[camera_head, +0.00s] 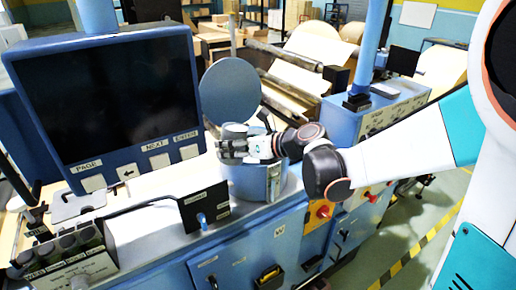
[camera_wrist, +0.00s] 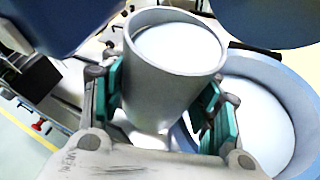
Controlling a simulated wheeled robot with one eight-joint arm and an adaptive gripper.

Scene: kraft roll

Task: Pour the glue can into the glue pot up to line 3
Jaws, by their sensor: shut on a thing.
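The glue can (camera_wrist: 150,88) is a grey cylinder with white glue (camera_wrist: 180,48) inside. In the wrist view it sits between the green pads of my gripper (camera_wrist: 165,102), which is shut on it. The glue pot (camera_wrist: 302,88) is a wide blue vessel holding white liquid (camera_wrist: 262,122), partly hidden by the can and a finger. In the head view my gripper (camera_head: 243,145) holds the can (camera_head: 232,131) above the pot (camera_head: 246,184). I cannot tell whether glue is flowing. The pot's lines do not show.
A round blue lid (camera_head: 230,90) stands raised behind the pot. A large dark screen (camera_head: 108,98) with buttons is at the left. A small black switch panel (camera_head: 203,206) stands left of the pot. Rollers and paper rolls (camera_head: 318,48) are behind.

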